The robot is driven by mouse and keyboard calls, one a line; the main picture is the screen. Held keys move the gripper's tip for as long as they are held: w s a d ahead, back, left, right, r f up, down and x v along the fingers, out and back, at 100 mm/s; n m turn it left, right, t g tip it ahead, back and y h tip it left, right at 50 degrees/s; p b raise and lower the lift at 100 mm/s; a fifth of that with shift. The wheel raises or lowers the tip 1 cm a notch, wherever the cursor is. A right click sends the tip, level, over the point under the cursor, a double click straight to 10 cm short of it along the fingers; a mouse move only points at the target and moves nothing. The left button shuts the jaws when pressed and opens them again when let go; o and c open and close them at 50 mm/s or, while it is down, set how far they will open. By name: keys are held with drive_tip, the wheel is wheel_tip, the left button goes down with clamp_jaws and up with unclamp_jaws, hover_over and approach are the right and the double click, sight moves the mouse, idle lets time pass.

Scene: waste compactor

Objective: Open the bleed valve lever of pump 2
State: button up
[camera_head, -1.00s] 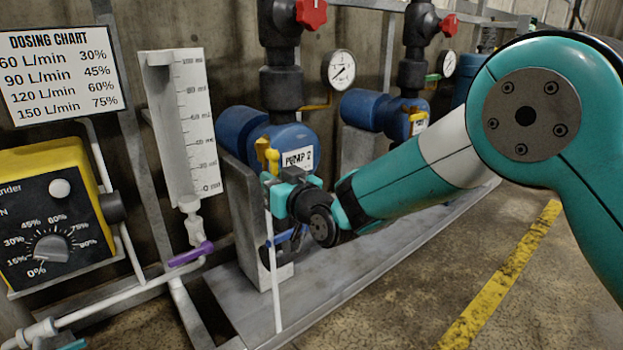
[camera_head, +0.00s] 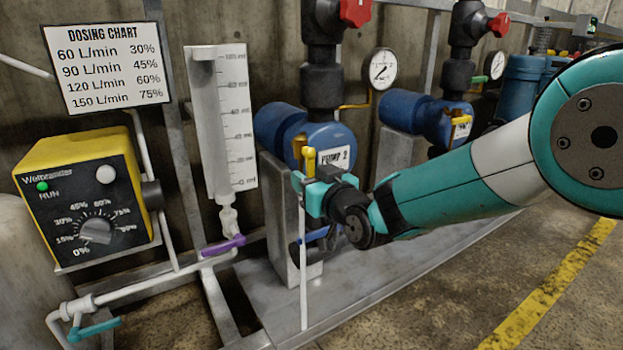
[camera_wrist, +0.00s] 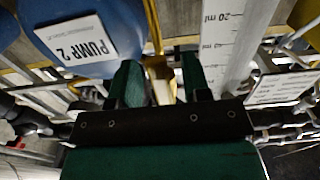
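Pump 2 (camera_head: 336,158) is the blue pump with a white label at the middle of the head view; its label (camera_wrist: 88,48) also shows in the wrist view. A yellow lever (camera_head: 309,158) stands upright on the pump's front, left of the label. My gripper (camera_head: 311,185) is at the lower part of this lever. In the wrist view the two teal fingers of my gripper (camera_wrist: 160,85) stand apart, with the yellow lever (camera_wrist: 159,73) between them. I see no clear grip on it; the contact is hard to make out.
A white measuring column (camera_head: 238,120) with a purple valve handle (camera_head: 223,245) stands left of the pump. A yellow control box (camera_head: 90,190) is farther left. A thin white pipe (camera_head: 303,270) runs down below my gripper. A second blue pump (camera_head: 430,118) stands to the right.

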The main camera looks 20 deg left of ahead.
drive_tip(key=b+v, duration=0.2)
drive_tip(key=v, duration=1.5)
drive_tip(key=shift+d+b, duration=0.2)
drive_tip(key=shift+b, duration=0.1)
drive_tip(key=shift+s, duration=0.15)
